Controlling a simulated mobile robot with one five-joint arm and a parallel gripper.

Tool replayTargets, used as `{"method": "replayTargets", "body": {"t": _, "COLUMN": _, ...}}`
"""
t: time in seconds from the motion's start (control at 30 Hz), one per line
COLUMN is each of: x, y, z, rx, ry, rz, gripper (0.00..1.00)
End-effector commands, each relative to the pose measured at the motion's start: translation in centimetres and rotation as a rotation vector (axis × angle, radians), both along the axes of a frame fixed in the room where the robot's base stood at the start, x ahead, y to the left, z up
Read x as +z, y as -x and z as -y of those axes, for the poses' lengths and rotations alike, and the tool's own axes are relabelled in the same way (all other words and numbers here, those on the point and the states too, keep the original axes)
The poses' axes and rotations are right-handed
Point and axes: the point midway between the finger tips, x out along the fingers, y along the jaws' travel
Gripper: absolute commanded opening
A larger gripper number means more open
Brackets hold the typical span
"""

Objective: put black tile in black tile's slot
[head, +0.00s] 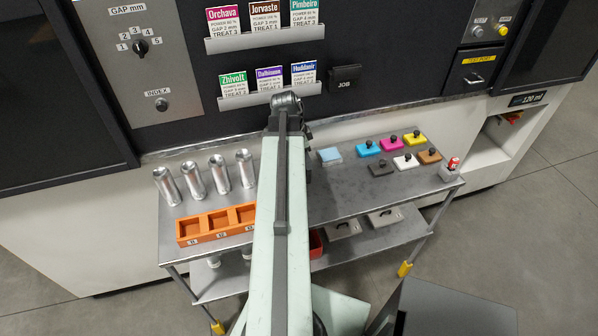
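The black tile (381,168), dark grey with a dark knob, lies on the metal cart top to the right of my arm. It is in the front row of the tiles, left of the white one. An orange tray (207,238) with square slots and labels on its front wall sits at the left front of the cart top. Its right end is hidden by my arm, and the visible slots look empty. I cannot tell which slot belongs to the black tile. My arm reaches over the cart, and its far end hides the gripper's fingers. The tile stands apart from my arm.
Blue (367,148), magenta (391,144), yellow (415,138), white (405,162) and brown (429,157) tiles surround the black one. A light blue pad (330,155) is left of them. Several silver cans (194,180) stand behind the tray. The machine front (180,150) rises behind the cart.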

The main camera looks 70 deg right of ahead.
Motion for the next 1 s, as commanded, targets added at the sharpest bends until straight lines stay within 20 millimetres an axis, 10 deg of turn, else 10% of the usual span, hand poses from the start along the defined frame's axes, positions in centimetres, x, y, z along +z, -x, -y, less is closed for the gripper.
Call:
{"method": "replayTargets", "body": {"t": 0.67, "x": -7.5, "y": 0.3, "z": 0.4, "rx": 0.022, "ry": -0.001, "rz": 0.0, "gripper": 0.4}}
{"method": "replayTargets", "body": {"t": 0.93, "x": -7.3, "y": 0.4, "z": 0.5, "rx": 0.024, "ry": -0.001, "rz": 0.001, "gripper": 0.4}}
{"method": "replayTargets", "body": {"t": 1.0, "x": -7.3, "y": 0.4, "z": 0.5, "rx": 0.024, "ry": -0.001, "rz": 0.001, "gripper": 0.21}}
